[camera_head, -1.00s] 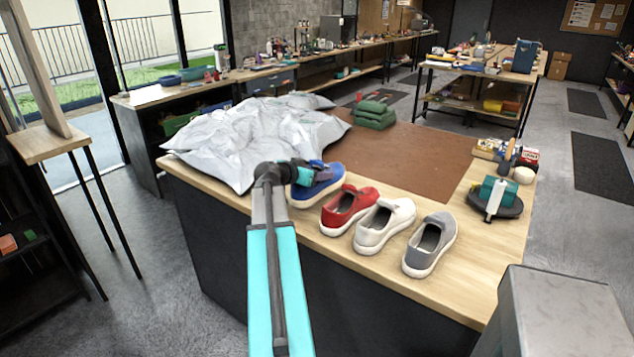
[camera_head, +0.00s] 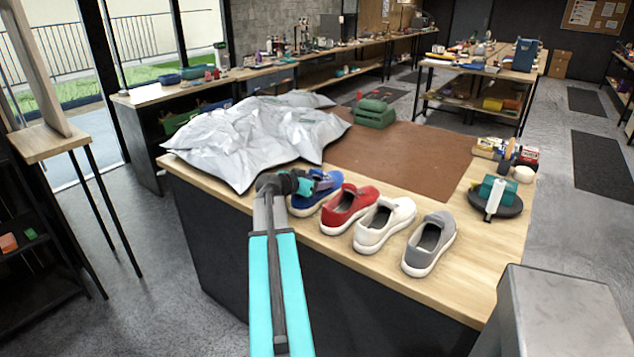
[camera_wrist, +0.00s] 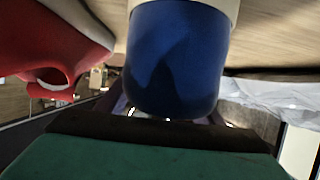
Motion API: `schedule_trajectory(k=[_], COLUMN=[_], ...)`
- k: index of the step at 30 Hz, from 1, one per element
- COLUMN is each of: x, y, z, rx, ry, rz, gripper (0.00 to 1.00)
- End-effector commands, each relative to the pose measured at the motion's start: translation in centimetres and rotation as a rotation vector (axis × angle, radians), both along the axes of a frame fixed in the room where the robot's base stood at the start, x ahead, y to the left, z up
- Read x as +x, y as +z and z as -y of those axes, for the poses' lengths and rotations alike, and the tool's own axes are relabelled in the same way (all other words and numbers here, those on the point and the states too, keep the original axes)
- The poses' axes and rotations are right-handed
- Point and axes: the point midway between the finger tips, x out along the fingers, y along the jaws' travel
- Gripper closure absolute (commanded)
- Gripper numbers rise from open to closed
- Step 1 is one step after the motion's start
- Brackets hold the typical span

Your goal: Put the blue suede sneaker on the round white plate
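The blue suede sneaker (camera_head: 322,194) stands on the wooden table, leftmost in a row of shoes. My gripper (camera_head: 310,184) is low at its left end and covers part of it. In the wrist view the blue sneaker (camera_wrist: 176,58) fills the middle, its rounded blue end close to my gripper (camera_wrist: 168,115). The fingers show only in part, one on each side of that end; whether they press on it is hidden. I cannot make out a round white plate in either view.
A red shoe (camera_head: 350,209) stands close beside the blue one, then a white shoe (camera_head: 385,224) and a grey shoe (camera_head: 431,244). A crumpled silver sheet (camera_head: 255,140) lies behind my gripper. The brown mat (camera_head: 410,160) is mostly clear. A dark round tray (camera_head: 508,208) is at right.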

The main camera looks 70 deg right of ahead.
Motion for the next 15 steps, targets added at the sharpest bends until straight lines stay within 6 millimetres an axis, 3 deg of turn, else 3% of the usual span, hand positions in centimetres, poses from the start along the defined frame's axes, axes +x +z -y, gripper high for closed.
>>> schedule_trajectory(k=[3, 15], x=[-0.01, -0.01], y=[0.03, 0.19], z=[0.0, 0.0], rx=[0.0, 0.0], ry=[0.0, 0.0], rz=[0.0, 0.0], gripper=[0.23, 0.23])
